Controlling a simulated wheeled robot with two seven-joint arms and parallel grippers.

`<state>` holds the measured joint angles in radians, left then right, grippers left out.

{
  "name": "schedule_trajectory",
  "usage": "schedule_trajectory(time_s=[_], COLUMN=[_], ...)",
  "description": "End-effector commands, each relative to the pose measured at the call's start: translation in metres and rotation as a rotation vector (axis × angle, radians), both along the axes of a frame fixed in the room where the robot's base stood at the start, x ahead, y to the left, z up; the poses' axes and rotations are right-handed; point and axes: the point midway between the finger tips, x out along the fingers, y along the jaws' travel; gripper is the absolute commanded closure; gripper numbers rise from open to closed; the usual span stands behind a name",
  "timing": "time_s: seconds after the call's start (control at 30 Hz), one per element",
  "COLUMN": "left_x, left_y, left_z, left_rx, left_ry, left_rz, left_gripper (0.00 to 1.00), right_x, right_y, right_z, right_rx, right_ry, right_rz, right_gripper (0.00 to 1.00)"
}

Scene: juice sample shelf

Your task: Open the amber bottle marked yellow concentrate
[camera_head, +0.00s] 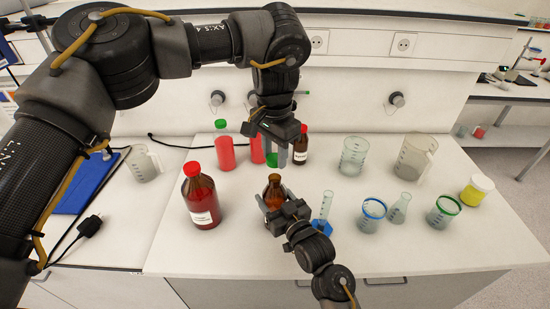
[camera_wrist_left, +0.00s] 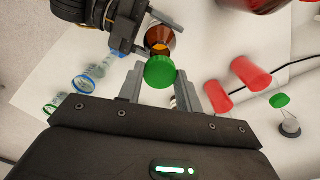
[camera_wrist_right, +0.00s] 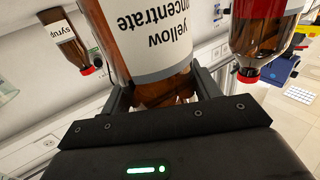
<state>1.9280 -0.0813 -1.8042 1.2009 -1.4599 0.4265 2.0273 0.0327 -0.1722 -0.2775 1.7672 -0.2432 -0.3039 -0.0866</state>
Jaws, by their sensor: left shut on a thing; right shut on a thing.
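The amber bottle (camera_head: 274,190) stands upright on the bench, its open neck uncapped. Its label reads "yellow concentrate" in the right wrist view (camera_wrist_right: 157,40). My right gripper (camera_head: 270,208) is shut around the bottle's body from the front. My left gripper (camera_head: 274,156) is above the bottle, shut on a green cap (camera_wrist_left: 160,72). The cap is apart from the bottle, and the bottle's open mouth (camera_wrist_left: 160,42) shows beyond it in the left wrist view.
A red-capped bottle of dark red liquid (camera_head: 201,200) stands close on the left. Red-filled bottles (camera_head: 225,152) and a syrup bottle (camera_head: 301,148) are behind. A blue-based cylinder (camera_head: 325,210) is close on the right, with beakers (camera_head: 371,214) farther right.

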Motion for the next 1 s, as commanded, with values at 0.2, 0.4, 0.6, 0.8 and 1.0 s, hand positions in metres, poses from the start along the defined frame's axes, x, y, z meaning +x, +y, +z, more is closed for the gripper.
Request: schedule_trajectory(time_s=[0.2,0.4,0.6,0.8,1.0], left_x=[0.0,0.0,0.0,0.0,0.0], left_y=[0.0,0.0,0.0,0.0,0.0], left_z=[-0.001,-0.001,-0.001,-0.008,-0.02], left_rx=[0.0,0.0,0.0,0.0,0.0], left_ry=[0.0,0.0,0.0,0.0,0.0], left_rz=[0.0,-0.001,-0.001,0.0,-0.001], left_gripper=[0.93,0.93,0.93,0.93,0.93], right_x=[-0.001,0.0,-0.001,-0.019,-0.056], right_y=[0.0,0.0,0.0,-0.011,-0.032], right_z=[-0.004,-0.002,-0.001,-0.004,-0.005], right_rx=[-0.004,-0.002,-0.001,-0.003,-0.003], right_ry=[0.008,0.003,0.002,0.002,0.002], right_rz=[0.001,0.0,0.0,0.0,0.0], right_gripper=[0.29,0.13,0.13,0.13,0.13])
